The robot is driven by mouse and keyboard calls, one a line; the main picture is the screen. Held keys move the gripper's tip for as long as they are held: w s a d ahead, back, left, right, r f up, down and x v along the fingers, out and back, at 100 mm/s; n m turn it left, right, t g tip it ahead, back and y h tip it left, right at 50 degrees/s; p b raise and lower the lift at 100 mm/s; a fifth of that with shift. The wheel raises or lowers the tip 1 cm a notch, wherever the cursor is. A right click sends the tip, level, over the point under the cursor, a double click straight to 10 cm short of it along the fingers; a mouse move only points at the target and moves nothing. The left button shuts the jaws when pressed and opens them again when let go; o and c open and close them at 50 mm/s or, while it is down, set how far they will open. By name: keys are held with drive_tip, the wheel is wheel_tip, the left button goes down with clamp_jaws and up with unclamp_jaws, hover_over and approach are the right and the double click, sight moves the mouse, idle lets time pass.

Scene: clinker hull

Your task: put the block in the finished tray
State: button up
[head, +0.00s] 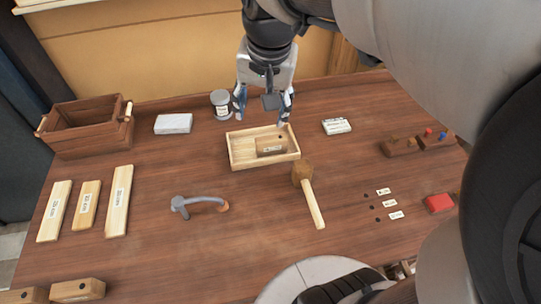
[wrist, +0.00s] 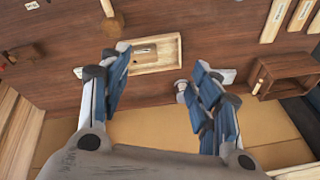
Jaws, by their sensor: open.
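A brown wooden block (head: 271,147) with a small white label lies inside a shallow light wooden tray (head: 237,163), in its right part. In the wrist view the block (wrist: 145,50) also shows inside the tray (wrist: 172,62). My gripper (head: 263,113) is open and empty, above and behind the tray, with its fingers apart. In the wrist view the gripper (wrist: 160,68) has clear space between its fingers, and no object is held. I cannot read the label on the block or any name on the tray.
A mallet (head: 304,178) lies just right of the tray, and a grey hooked tool (head: 198,203) in front. Labelled planks (head: 118,203) lie left; another block (head: 77,290) sits front left.

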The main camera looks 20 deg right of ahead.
drive_tip(key=s+a+f+n, duration=0.1)
drive_tip(key=s+f+n, duration=0.1)
drive_tip(key=s, duration=0.6)
drive_tip(key=s+a+f+n+t, duration=0.1)
drive_tip(key=s+n, duration=0.3)
drive_tip(key=s, duration=0.4)
drive_tip(key=shift+s+a+f+n, duration=0.35)
drive_tip(key=shift+a+f, duration=0.2)
drive_tip(key=shift+f, duration=0.15)
